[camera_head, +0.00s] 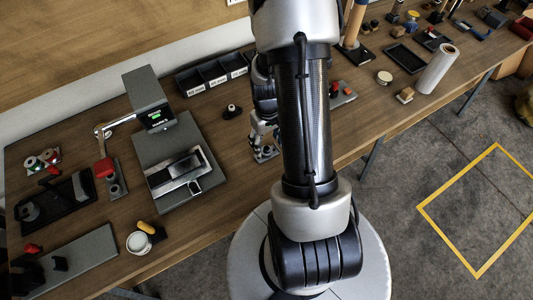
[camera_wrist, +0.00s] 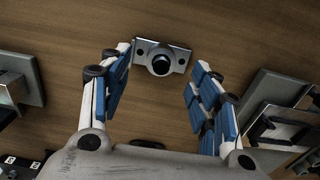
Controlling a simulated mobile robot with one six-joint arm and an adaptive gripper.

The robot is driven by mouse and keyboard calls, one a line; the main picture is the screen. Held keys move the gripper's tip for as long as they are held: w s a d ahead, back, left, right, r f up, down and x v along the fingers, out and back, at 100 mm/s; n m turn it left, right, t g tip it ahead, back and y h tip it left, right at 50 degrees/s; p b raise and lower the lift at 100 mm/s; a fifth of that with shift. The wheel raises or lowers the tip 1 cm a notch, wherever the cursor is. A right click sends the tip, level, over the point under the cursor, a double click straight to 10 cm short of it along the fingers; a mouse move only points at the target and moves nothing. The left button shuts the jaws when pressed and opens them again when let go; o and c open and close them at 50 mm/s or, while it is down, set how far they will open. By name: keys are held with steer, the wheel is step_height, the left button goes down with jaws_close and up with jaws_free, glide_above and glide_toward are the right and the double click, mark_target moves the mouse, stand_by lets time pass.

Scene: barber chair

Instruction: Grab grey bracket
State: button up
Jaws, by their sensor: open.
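The grey bracket (camera_wrist: 178,55) lies on the wooden bench in the wrist view. It is a small flat plate with a round dark boss in its middle and a hole at each side. My gripper (camera_wrist: 160,80) is open, with its blue-padded fingers on the left and right of the bracket and a gap on both sides. In the head view my gripper (camera_head: 262,140) is low over the bench beside my arm, and a grey plate that looks like the bracket (camera_head: 266,154) shows at its fingertips, partly hidden.
A grey device with a display (camera_head: 150,98) and a large grey plate (camera_head: 160,150) stand to the left. Black bins (camera_head: 212,75) stand behind. A small black knob-like part (camera_head: 232,111) lies nearby. A grey box with a red button (camera_head: 342,96) is to the right.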

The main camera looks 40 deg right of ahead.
mark_target(266, 148)
step_height(266, 148, down, 5)
steer(key=shift+w+a+r+b, duration=0.1)
steer(key=shift+w+r+b, duration=0.1)
steer(key=shift+b, duration=0.65)
steer(key=shift+c, duration=0.4)
steer(key=shift+r, duration=0.1)
steer(key=c, duration=1.2)
steer(key=shift+o, duration=0.2)
